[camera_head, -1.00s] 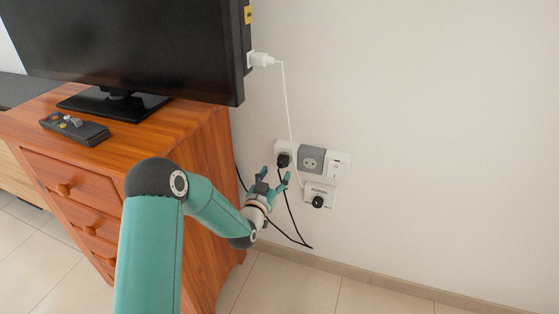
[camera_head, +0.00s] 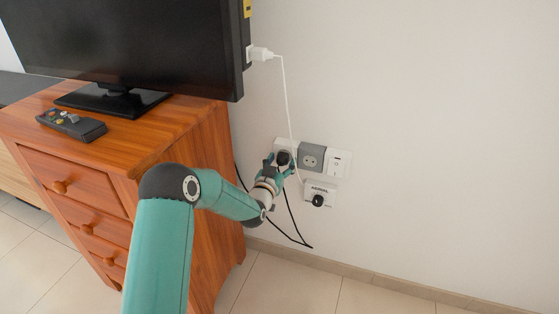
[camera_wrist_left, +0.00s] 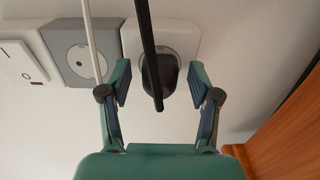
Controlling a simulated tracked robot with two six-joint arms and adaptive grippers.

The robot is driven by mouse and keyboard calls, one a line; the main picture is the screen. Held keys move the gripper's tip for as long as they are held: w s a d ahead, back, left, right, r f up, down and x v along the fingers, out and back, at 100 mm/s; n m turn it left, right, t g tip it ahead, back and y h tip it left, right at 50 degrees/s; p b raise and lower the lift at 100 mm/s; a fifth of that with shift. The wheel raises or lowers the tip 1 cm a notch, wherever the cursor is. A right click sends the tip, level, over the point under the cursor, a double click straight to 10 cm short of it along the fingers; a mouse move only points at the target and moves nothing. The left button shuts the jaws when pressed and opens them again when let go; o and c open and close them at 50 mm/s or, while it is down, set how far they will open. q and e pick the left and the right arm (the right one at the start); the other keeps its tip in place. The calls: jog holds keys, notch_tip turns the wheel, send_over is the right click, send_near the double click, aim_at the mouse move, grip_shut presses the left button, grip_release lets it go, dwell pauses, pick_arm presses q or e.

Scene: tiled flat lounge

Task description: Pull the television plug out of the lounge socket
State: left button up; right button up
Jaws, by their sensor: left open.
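The black television plug (camera_head: 284,158) sits in the white lounge socket (camera_head: 283,145) on the wall, right of the cabinet. In the left wrist view the plug (camera_wrist_left: 166,74) fills the socket's round recess (camera_wrist_left: 186,38), and its black cable runs across the plug. My left gripper (camera_head: 281,163) is at the plug in the head view. In the left wrist view its open fingers (camera_wrist_left: 160,90) stand on either side of the plug, with gaps showing on both sides. A white cable passes near the left finger. My right gripper is not in view.
Beside the socket are a grey socket (camera_head: 311,157) and a white switch (camera_head: 339,163). Below is a white box with a black knob (camera_head: 318,196). The television (camera_head: 130,45) and a remote (camera_head: 71,124) stand on the wooden cabinet (camera_head: 185,150). A white cable (camera_head: 289,115) hangs from the television.

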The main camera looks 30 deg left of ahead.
aim_at(280, 164)
pick_arm(q)
jog(key=shift+b, duration=0.3)
dwell(0.4)
jog(key=shift+b, duration=0.65)
dwell(0.3)
grip_shut()
dwell(0.4)
jog(key=shift+s, duration=0.1)
jog(key=shift+b+v, duration=1.4)
jog(key=shift+v, duration=1.4)
jog(key=shift+s, duration=0.1)
